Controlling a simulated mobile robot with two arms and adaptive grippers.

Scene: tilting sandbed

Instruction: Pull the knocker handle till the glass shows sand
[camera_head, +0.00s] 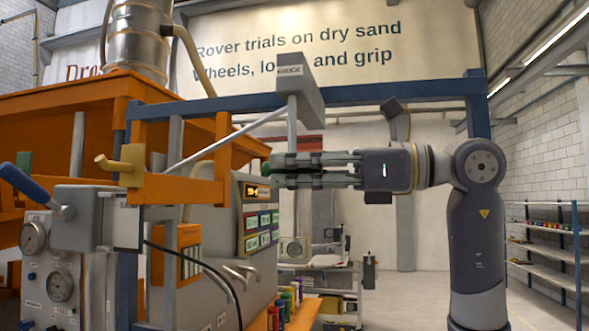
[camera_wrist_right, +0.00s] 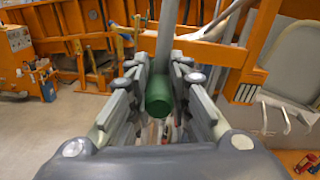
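The knocker is a grey box (camera_head: 300,78) on the blue crossbeam, with a pale rod (camera_head: 292,125) hanging from it. A green handle (camera_wrist_right: 158,92) is at the rod's lower end; a little green shows at my fingertips in the head view (camera_head: 267,168). My right gripper (camera_head: 275,169) reaches in from the right at the handle's height. In the right wrist view its fingers (camera_wrist_right: 160,75) stand on either side of the handle; I cannot tell whether both touch it. I cannot make out sand in any glass. My left gripper is out of view.
A blue frame (camera_head: 405,90) spans above my right arm. An orange frame (camera_head: 180,188) and a grey panel with gauges (camera_head: 60,284) stand left. A control cabinet with coloured displays (camera_head: 258,222) stands below the handle. Shelves (camera_head: 545,252) stand far right; floor near them is clear.

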